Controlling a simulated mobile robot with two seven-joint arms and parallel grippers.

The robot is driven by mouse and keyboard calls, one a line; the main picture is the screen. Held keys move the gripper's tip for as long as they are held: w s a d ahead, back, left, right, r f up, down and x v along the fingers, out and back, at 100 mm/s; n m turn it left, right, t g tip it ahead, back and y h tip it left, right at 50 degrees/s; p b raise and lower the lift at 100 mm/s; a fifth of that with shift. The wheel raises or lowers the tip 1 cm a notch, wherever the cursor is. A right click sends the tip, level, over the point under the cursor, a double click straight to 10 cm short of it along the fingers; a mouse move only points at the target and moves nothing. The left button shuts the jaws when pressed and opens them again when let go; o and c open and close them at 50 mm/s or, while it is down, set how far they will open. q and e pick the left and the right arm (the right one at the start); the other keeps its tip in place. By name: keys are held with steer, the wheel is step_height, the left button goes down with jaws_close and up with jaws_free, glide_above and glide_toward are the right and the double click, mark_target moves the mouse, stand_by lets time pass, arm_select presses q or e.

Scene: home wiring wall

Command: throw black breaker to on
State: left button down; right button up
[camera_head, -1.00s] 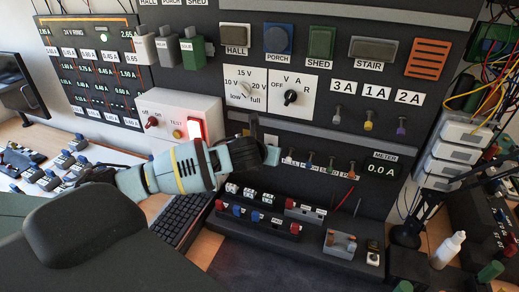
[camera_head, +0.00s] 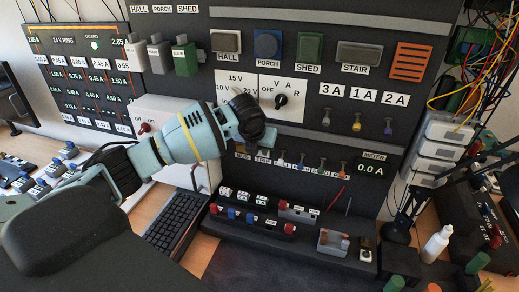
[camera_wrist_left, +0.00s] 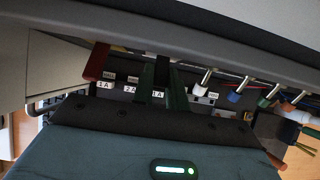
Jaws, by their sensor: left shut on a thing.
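My left gripper (camera_head: 268,136) reaches the panel just above the row of small levers, its fingers partly hidden in the head view. In the left wrist view its two dark fingers (camera_wrist_left: 161,82) are shut on a dark thing between them. It appears to be the black breaker's lever, at the left of the row; black on dark makes its outline and position hard to read. To the right stand the white lever (camera_wrist_left: 207,77), the blue lever (camera_wrist_left: 238,92) and the green lever (camera_wrist_left: 266,97). My right gripper is not in view.
Higher on the panel are a black rotary knob (camera_head: 280,101) and 3A, 1A and 2A toggles. The meter (camera_head: 370,168) reads 0.0 A. Below, a ledge carries terminal blocks (camera_head: 250,220). A keyboard (camera_head: 175,225) lies below my left arm. Loose wires hang at the right.

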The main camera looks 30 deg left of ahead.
arm_select(q)
steer(key=shift+r, duration=0.1)
steer(key=c, duration=1.4)
jaws_free()
steer(key=a+v, duration=0.1)
steer(key=v, duration=0.6)
steer(key=shift+s+d+r, duration=0.15)
steer(key=shift+d+r, duration=0.15)
steer(key=shift+d, duration=0.25)
steer(key=shift+f, duration=0.1)
